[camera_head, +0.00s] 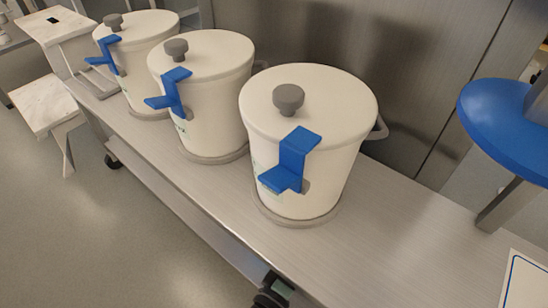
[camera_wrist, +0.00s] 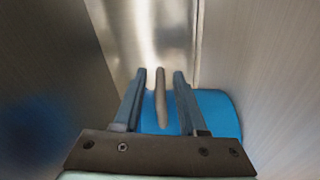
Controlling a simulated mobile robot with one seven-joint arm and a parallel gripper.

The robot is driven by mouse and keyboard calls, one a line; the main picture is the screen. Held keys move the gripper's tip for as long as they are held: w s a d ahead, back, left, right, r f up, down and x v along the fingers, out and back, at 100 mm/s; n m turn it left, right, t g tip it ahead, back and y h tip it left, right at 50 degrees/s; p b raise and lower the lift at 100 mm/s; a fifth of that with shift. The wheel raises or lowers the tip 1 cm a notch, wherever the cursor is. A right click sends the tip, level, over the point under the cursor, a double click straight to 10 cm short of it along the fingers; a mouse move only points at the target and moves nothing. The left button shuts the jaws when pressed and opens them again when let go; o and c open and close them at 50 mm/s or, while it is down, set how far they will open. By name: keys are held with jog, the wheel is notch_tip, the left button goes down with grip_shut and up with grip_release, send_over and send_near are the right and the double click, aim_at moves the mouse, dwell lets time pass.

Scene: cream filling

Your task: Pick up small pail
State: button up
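My gripper (camera_wrist: 160,76) shows in the wrist view, with its two grey fingers apart. A thin beige-grey bar (camera_wrist: 161,100) stands between the fingers, with a narrow gap on each side. A rounded blue object (camera_wrist: 222,110) lies below and behind the fingers, partly hidden by them. It may be the small pail with the bar as its handle, but I cannot tell. My gripper does not clearly show in the head view. No pail plainly smaller than the others is recognisable there.
Three white lidded containers with blue levers, the nearest (camera_head: 312,150) included, stand in a row on a metal table (camera_head: 385,240). A blue disc (camera_head: 500,125) is at the right. Metal panels rise behind. A white stool (camera_head: 45,105) stands at the far left.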

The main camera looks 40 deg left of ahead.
grip_shut()
dwell(1.2)
